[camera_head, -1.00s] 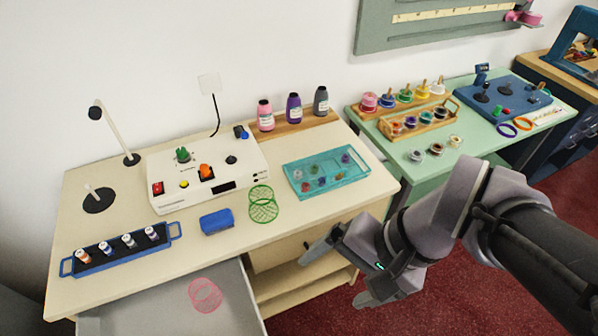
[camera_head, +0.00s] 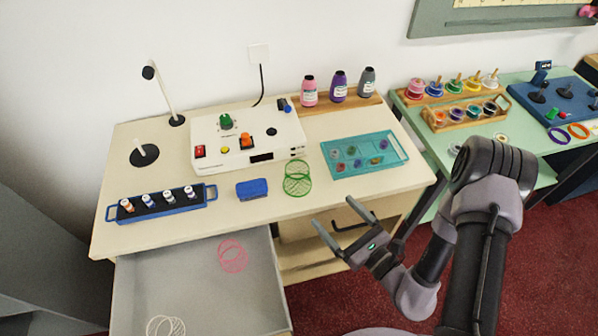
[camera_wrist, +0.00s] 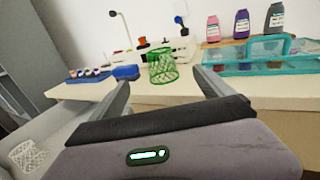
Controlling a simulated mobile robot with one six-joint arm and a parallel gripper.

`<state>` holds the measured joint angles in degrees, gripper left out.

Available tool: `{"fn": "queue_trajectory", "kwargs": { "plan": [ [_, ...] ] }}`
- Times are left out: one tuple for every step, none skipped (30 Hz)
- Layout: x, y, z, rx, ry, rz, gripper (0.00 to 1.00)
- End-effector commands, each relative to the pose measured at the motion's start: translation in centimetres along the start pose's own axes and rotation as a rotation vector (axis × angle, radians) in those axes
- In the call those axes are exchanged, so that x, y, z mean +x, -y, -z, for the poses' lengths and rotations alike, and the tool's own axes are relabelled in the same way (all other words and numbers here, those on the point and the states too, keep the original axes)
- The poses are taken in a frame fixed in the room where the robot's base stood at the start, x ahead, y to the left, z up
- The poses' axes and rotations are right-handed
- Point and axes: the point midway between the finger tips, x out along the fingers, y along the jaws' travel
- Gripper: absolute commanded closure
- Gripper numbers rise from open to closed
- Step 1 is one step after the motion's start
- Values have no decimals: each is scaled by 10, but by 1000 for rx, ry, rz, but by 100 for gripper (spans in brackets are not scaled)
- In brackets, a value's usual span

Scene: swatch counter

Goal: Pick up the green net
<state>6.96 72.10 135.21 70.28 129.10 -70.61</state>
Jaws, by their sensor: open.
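The green net (camera_head: 297,178) is a small open mesh cylinder standing on the cream counter, near its front edge, between a blue block and a teal tray. In the wrist view the green net (camera_wrist: 162,66) shows ahead, in the gap between my two fingers. My gripper (camera_head: 333,210) is open and empty. It is in front of the counter's front edge, a little below and to the right of the net, and apart from it.
The blue block (camera_head: 252,189) is close left of the net; the teal tray (camera_head: 391,160) is to its right. A white control box (camera_head: 215,164) stands behind. An open drawer (camera_head: 190,275) holds a pink net (camera_head: 232,256) and a white net (camera_head: 166,327).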

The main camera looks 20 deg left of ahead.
Motion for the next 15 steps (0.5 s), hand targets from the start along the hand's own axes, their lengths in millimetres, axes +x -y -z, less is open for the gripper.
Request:
{"fn": "queue_trajectory", "kwargs": {
  "plan": [
    [11, -2, 1, -3, 1, -7, 9],
    [20, -3, 1, -5, 4, -8, 9],
    [33, -3, 1, -6, 4, -11, 9],
    [42, -4, 1, -5, 5, -11, 9],
    [52, -4, 0, -5, 6, -12, 9],
    [64, -4, 0, -6, 6, -12, 9],
    [72, -4, 0, -4, 6, -11, 9],
    [81, -3, 0, -5, 6, -11, 9],
    [90, -3, 0, -4, 6, -10, 9],
    [97, -3, 0, -3, 7, -10, 9],
    [102, -3, 0, -4, 5, -10, 9],
    [108, -3, 0, -3, 5, -9, 9],
    [110, -3, 0, -2, 5, -9, 9],
    [113, -2, 0, -1, 4, -7, 9],
    [118, -2, 2, -1, 4, -8, 9]
  ]
}}
